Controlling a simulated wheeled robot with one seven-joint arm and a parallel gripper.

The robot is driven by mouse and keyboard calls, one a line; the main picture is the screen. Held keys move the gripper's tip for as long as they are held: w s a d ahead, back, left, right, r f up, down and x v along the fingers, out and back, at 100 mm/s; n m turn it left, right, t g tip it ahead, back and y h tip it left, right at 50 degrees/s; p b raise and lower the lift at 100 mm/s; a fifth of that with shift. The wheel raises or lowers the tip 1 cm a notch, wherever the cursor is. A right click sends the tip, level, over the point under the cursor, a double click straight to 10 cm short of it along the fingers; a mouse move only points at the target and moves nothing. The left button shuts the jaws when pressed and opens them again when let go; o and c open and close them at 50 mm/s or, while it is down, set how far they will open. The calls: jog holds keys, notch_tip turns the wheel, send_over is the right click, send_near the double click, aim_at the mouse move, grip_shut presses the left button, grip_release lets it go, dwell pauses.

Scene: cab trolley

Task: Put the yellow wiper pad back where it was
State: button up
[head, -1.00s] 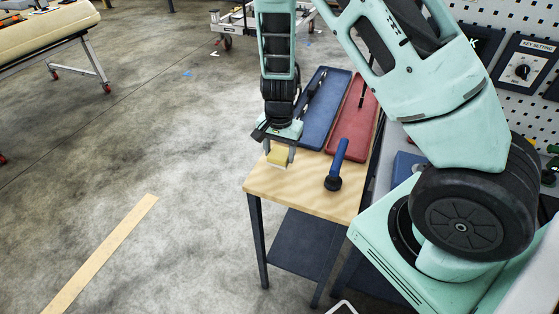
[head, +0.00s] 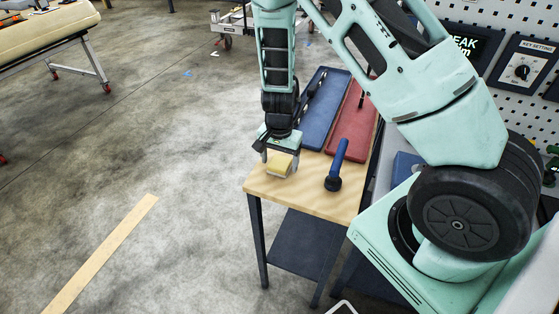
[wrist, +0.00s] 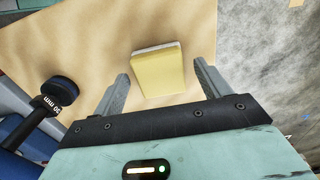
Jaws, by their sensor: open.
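The yellow wiper pad (head: 280,162), with a pale edge, is at the near left corner of the wooden tabletop. It also shows in the wrist view (wrist: 160,73), slightly tilted, with clear wood around it. My gripper (head: 281,166) is just above the pad with its fingers open on either side. In the wrist view a gap shows between the pad and each finger, so the pad is not gripped. I cannot tell whether the pad lies fully flat on the wood.
A blue-handled tool with a dark round head (head: 334,182) lies right of the pad. A blue tray (head: 323,112) and a red tray (head: 348,145) lie behind. The table (head: 305,199) ends close to the pad at left and front.

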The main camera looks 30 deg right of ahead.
aim_at(279, 163)
notch_tip(279, 163, up, 11)
jog(key=s+a+r+n+y, duration=0.1)
jog(key=s+a+r+n, duration=0.25)
jog(key=a, duration=0.35)
jog(key=s+a+r+n+y, duration=0.1)
jog(key=s+a+r+n, duration=0.25)
jog(key=s+a, duration=0.2)
jog(key=s+a+r+n, duration=0.3)
jog(key=s+n, duration=0.3)
jog(key=s, duration=0.1)
jog(key=s+a+r+n+h, duration=0.1)
jog(key=s+a+r+n, duration=0.2)
jog(key=s+n, duration=0.3)
jog(key=shift+s+a, duration=0.2)
jog(key=shift+s, duration=0.65)
jog(key=shift+r, duration=0.1)
notch_tip(279, 163, down, 3)
jog(key=b, duration=0.2)
jog(key=shift+b, duration=0.35)
